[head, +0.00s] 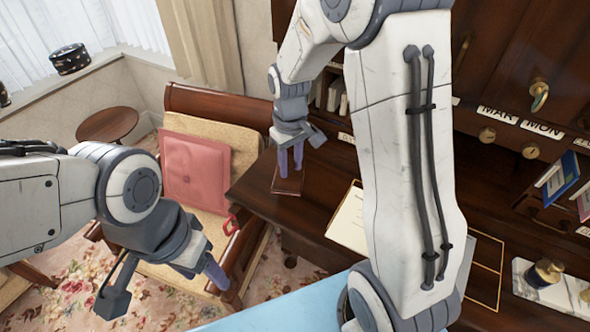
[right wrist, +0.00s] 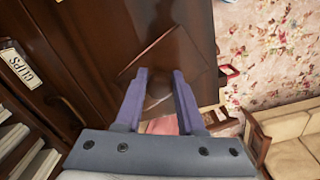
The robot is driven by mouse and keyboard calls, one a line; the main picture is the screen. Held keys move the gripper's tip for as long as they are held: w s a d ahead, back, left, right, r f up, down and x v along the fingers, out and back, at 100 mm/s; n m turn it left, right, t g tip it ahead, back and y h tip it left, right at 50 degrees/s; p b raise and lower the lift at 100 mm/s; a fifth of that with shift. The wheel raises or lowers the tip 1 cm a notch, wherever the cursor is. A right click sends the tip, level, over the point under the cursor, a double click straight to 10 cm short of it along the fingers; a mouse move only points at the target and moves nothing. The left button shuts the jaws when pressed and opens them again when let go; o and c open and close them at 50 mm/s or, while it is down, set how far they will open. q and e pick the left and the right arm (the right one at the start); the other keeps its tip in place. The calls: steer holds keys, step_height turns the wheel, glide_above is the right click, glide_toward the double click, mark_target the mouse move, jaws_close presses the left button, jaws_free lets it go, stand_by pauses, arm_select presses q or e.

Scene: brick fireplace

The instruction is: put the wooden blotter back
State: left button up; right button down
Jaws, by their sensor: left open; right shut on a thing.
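The wooden blotter (head: 287,187) is dark brown with a thin-edged square base. In the head view it is at the left end of the dark desk (head: 262,200), below my right gripper (head: 291,160). In the right wrist view the gripper (right wrist: 160,78) points down and is shut on the middle of the blotter (right wrist: 172,52). The fingers partly hide its grip. I cannot tell whether its base touches the desk. My left gripper (head: 205,272) is open and empty, low in front of the chair.
A chair with a pink cushion (head: 195,172) stands left of the desk. A cream sheet (head: 350,220) lies on the desk, partly hidden by my right arm. Drawers and books (head: 560,180) are at the right. A small red object (head: 231,222) shows beside the desk edge.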

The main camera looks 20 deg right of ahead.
mark_target(290, 174)
step_height(290, 174, down, 4)
steer(key=shift+a+r+p, duration=0.1)
steer(key=shift+r+p, duration=0.05)
steer(key=shift+p, duration=0.55)
steer(key=shift+w+f, duration=0.1)
steer(key=shift+f, duration=0.15)
steer(key=shift+f, duration=0.2)
steer(key=c, duration=0.5)
jaws_free()
steer(key=shift+r, duration=0.1)
